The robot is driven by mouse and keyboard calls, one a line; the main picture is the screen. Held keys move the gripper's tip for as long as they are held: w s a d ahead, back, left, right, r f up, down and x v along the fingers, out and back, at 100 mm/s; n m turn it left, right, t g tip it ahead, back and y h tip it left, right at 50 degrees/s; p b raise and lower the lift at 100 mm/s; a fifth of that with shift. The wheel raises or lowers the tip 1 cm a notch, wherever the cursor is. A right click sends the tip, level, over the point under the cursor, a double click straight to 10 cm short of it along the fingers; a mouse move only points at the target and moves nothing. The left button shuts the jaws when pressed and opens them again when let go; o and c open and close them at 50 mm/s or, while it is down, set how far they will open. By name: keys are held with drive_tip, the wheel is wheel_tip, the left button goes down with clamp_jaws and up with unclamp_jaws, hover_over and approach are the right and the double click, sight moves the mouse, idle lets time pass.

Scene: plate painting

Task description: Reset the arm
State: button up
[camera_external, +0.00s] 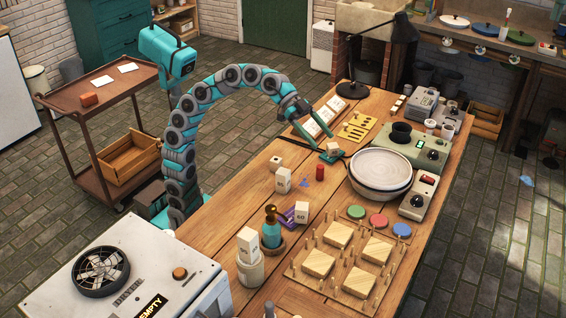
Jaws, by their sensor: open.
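My arm rises at the left of the wooden table (235,195) and arches over its far left edge, with its end reaching down toward the tabletop. My gripper (325,153) is open and low over the table, just left of the white round plate (381,167) on its turntable. A small pale block (333,147) shows right at the gripper's end; I cannot tell whether it touches the fingers.
Near the gripper are a yellow slotted board (357,127), a green machine (415,147) and a red cylinder (320,172). A pegged wooden rack (340,262), colored discs (378,221) and a teal bottle (271,229) stand nearer. A black lamp (352,88) stands behind.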

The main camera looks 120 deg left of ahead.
drive_tip(key=s+d+f+g+y+p, duration=0.1)
drive_tip(key=s+d+f, duration=0.25)
drive_tip(key=s, duration=0.25)
drive_tip(key=s+d+f+g+y+p, duration=0.1)
drive_tip(key=s+d+f+y, duration=0.1)
drive_tip(key=s+d, duration=0.25)
drive_tip(key=s+a+f+n+g+y+p, duration=0.15)
drive_tip(key=s+a+f, duration=0.35)
drive_tip(key=s, duration=0.6)
drive_tip(key=s+a+f+n+g+y+p, duration=0.1)
drive_tip(key=s+a+f+g+y, duration=0.2)
drive_tip(key=s+f, duration=0.55)
drive_tip(key=s+d+f+g+h+b, duration=0.2)
drive_tip(key=d+f, duration=0.4)
drive_tip(key=f, duration=0.5)
drive_tip(key=s+d+f+g+h+b, duration=0.2)
drive_tip(key=s+d+f+g, duration=0.3)
drive_tip(key=f, duration=0.6)
drive_tip(key=shift+s+d+h, duration=0.55)
drive_tip(key=shift+s+d, duration=0.3)
drive_tip(key=shift+s, duration=0.35)
drive_tip(key=shift+o, duration=0.4)
